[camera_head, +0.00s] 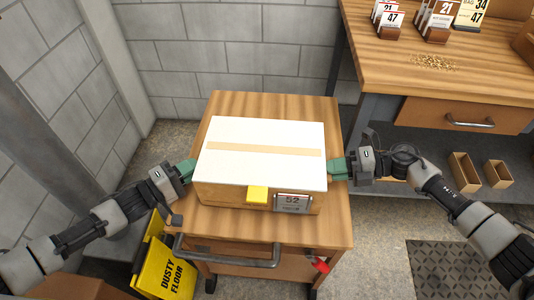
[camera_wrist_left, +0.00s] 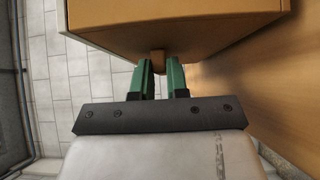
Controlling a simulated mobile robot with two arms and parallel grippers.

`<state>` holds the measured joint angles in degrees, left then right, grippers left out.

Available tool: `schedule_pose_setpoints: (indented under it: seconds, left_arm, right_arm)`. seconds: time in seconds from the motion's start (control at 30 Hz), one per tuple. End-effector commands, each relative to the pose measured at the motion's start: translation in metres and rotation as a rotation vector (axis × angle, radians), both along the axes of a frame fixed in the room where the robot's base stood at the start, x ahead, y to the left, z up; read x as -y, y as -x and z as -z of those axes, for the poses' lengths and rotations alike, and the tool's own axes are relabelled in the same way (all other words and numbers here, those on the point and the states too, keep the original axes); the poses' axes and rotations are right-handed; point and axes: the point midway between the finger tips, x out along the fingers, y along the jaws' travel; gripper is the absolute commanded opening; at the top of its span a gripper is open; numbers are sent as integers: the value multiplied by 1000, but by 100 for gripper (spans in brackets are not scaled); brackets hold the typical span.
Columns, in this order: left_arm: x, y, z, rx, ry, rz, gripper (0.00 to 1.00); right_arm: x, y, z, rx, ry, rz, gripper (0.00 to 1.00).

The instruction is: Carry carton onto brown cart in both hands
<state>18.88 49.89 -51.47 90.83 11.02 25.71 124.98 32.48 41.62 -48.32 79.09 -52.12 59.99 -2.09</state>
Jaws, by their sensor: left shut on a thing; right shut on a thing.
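The carton (camera_head: 262,151) has a white top with a tan strip across it. A yellow tab (camera_head: 257,194) and a grey label plate reading 52 (camera_head: 292,203) are on its front. It is over the wooden top of the brown cart (camera_head: 265,104); I cannot tell whether it rests on it. My left gripper (camera_head: 190,168) is at the carton's left side, and my right gripper (camera_head: 338,168) at its right side. The right fingertips are partly hidden at the carton's edge.
A wooden workbench (camera_head: 400,65) with cards and a drawer stands at the back right. Open bins (camera_head: 465,172) are below it. A yellow dusty floor sign (camera_head: 165,268) stands front left of the cart. The cart's handle bar (camera_head: 228,263) faces me. Block walls close the back and left.

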Motion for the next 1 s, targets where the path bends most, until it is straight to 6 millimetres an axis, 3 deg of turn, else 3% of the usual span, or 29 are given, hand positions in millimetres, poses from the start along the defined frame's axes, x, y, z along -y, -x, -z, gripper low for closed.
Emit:
schedule_pose_setpoints:
  seconds: [0.13, 0.17, 0.3, 0.67, 1.0]
  left_arm:
    - [0, 0, 12, 1, 2, 0, 0]
    - [0, 0, 10, 1, 1, 0, 18]
    - [0, 0, 9, 1, 1, 0, 39]
    - [-4, 3, 9, -1, -1, 0, 40]
    - [-53, 46, 10, -5, -3, 0, 40]
  right_arm:
    - [0, 0, 13, 3, 1, -1, 0]
    - [0, 0, 10, 2, 1, -1, 21]
    - [0, 0, 9, 1, 1, 0, 42]
    - [0, 0, 9, 1, 0, 0, 43]
    - [0, 0, 9, 0, 0, 0, 43]
